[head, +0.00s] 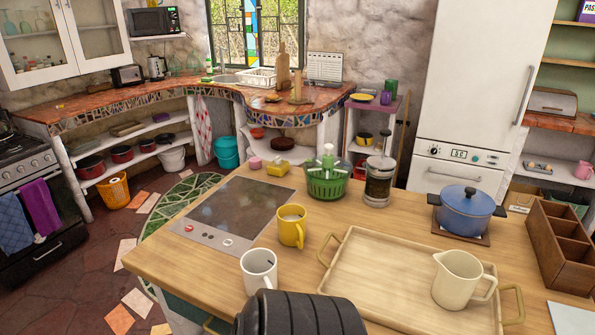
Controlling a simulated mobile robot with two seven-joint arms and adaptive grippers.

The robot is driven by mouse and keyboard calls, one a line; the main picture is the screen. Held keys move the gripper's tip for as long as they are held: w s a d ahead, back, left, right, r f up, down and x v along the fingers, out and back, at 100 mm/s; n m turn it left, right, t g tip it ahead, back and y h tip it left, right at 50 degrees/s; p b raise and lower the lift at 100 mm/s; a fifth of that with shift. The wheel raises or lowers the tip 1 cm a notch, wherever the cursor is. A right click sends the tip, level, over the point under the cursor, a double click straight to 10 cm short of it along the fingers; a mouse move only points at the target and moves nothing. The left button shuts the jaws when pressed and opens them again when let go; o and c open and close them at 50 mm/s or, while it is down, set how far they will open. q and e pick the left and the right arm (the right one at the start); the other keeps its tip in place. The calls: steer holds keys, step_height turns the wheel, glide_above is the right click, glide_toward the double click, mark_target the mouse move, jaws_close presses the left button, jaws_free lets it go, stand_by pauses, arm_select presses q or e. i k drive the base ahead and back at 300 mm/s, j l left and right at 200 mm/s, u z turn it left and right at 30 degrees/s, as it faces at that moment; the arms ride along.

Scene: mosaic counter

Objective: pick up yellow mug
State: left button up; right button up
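The yellow mug (291,226) stands upright on the wooden counter (209,256), at the right front corner of the black cooktop (229,212). Its handle points toward the lower right. The inside looks light-coloured. A white mug (258,270) stands in front of it to the left, apart from it, with its base partly hidden. Neither of my grippers can be made out in the head view.
A wooden tray (345,292) with a cream pitcher (458,279) lies right of the yellow mug. Behind are a green salad spinner (327,176) and a French press (379,181). A blue pot (466,213) and a wooden organizer (561,245) stand at right.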

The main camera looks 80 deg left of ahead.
mark_target(291, 218)
steer(key=u, duration=1.7)
